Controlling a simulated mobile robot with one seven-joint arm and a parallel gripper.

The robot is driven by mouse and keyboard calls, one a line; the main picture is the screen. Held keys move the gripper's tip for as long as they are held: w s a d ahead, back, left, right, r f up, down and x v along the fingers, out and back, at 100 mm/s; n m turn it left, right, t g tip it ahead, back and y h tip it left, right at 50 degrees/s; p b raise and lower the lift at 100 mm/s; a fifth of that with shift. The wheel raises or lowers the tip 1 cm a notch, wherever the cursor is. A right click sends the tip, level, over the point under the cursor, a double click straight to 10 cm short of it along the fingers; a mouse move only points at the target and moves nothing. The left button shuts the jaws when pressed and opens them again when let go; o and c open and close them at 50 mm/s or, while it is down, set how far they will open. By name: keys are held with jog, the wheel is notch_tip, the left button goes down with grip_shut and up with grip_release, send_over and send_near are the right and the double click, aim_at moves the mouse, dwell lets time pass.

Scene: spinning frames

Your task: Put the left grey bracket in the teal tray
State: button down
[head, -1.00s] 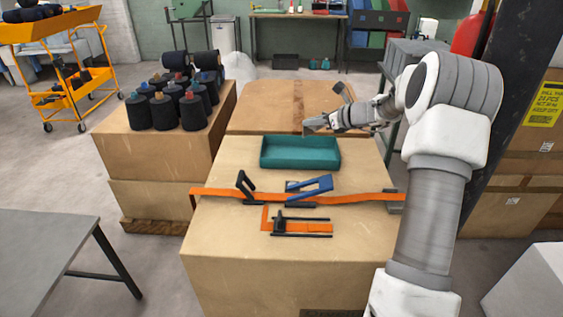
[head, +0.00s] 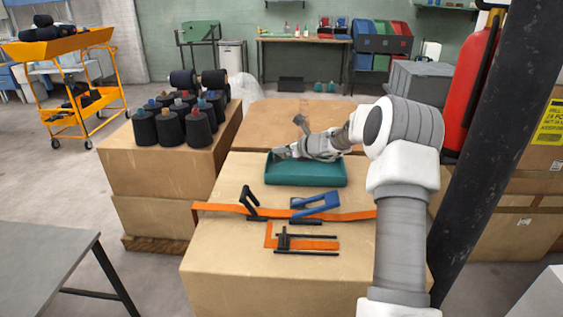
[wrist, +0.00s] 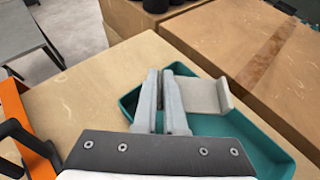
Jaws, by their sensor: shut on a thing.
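The teal tray (head: 306,178) stands on the near cardboard box, towards its back edge. My gripper (head: 279,154) is over the left part of the tray, reaching in from the right. In the wrist view my gripper (wrist: 163,78) is shut on a pale grey bracket (wrist: 208,96), which juts out to the right of the fingers with a turned-up end. The tray (wrist: 255,140) lies beneath it. I cannot tell whether the bracket touches the tray floor. No second grey bracket can be made out.
An orange strap (head: 225,208) crosses the box in front of the tray. A black angled piece (head: 248,198), a blue piece (head: 318,204) and a black clamp-like piece (head: 284,240) lie there. Dark thread cones (head: 171,128) stand on the box at left. A dark post (head: 470,150) rises at right.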

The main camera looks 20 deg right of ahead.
aim_at(281, 159)
jog(key=shift+f+b, duration=0.6)
jog(key=shift+f, duration=1.2)
jog(key=shift+f, duration=0.15)
jog(key=c, duration=1)
grip_release()
jog(key=shift+s+d+r, duration=0.15)
jog(key=shift+d+r, duration=0.05)
jog(key=shift+r, duration=0.1)
jog(key=p+v, duration=0.1)
jog(key=v, duration=1)
jog(key=shift+s, duration=0.3)
